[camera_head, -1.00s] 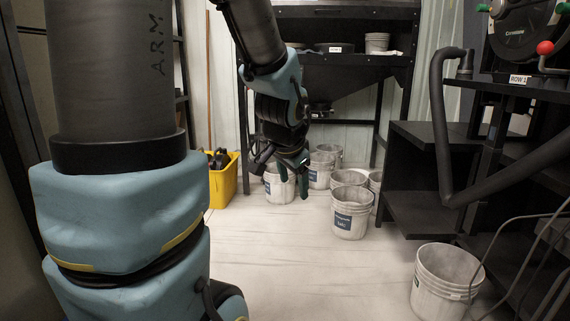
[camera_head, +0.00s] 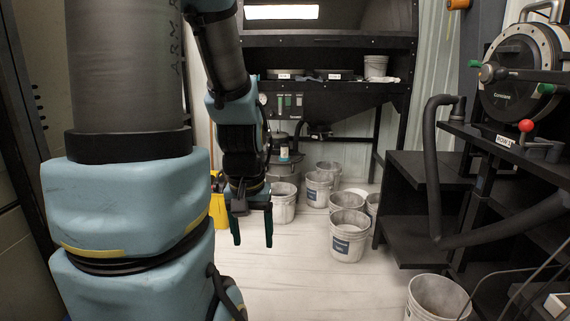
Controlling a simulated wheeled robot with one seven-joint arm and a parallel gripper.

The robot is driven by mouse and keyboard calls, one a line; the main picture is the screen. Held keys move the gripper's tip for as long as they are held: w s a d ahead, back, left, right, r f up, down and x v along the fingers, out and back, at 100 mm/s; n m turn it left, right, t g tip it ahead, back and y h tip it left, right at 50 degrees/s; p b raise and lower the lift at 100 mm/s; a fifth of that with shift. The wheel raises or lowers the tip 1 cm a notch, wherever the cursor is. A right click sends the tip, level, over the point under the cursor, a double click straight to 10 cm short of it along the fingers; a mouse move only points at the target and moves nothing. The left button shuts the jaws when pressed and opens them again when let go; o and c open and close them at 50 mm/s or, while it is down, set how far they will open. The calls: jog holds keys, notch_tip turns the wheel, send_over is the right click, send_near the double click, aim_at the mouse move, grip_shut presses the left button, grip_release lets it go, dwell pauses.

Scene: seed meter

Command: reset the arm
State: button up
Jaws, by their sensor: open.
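My gripper (camera_head: 252,240) hangs at the end of my arm, left of the picture's middle, with its fingers pointing down. The two dark green fingertips stand apart, and nothing shows between them. The wrist above it is black, below a blue arm link.
Several white buckets (camera_head: 348,235) stand on the floor under a black bench (camera_head: 340,42). A yellow bucket (camera_head: 218,208) is partly hidden behind my arm. Black shelving (camera_head: 408,215) with a hose (camera_head: 432,165) and a round seed meter (camera_head: 520,85) stands at right. The middle floor is clear.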

notch_tip(320, 180, up, 20)
jog(key=p, duration=1.7)
jog(key=shift+p, duration=0.4)
